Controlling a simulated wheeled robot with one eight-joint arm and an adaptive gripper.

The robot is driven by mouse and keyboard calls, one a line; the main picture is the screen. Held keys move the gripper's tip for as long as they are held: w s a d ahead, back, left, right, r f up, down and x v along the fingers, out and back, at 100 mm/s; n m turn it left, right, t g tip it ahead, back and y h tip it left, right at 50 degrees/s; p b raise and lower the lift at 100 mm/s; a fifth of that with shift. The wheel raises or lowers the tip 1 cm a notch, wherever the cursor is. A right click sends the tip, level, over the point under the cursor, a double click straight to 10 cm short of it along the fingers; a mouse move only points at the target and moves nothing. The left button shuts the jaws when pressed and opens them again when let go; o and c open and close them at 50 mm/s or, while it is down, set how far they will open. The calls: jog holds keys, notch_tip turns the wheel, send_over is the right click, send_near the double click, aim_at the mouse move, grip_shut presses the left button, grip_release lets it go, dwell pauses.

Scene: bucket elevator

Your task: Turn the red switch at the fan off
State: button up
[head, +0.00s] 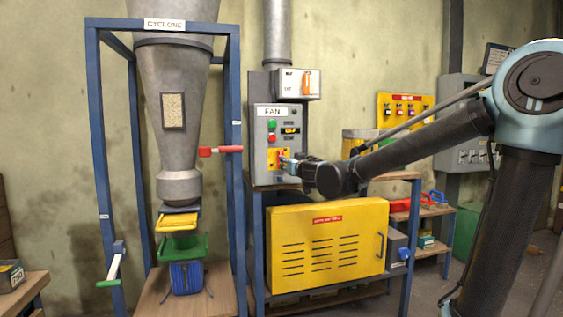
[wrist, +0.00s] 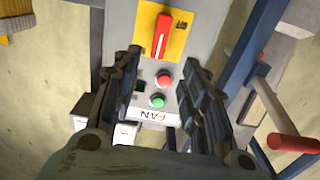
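The red switch (wrist: 161,36) is a bar handle with a white line on a yellow plate (wrist: 177,45), low on the grey FAN panel (head: 262,140). In the wrist view, which is upside down, the handle runs nearly along the panel's length, slightly tilted. Small marks beside it are unreadable. In the head view my gripper (head: 290,164) is at the plate and partly hides the switch.
A red button (wrist: 164,80) and a green button (wrist: 157,101) sit between my fingers in the wrist view. A red lever (head: 220,150) juts from the blue cyclone frame (head: 232,110). A box with an orange handle (head: 306,83) is above. A yellow cabinet (head: 325,250) stands below.

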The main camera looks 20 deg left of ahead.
jog(key=x, duration=1.2)
jog(key=shift+w, duration=0.35)
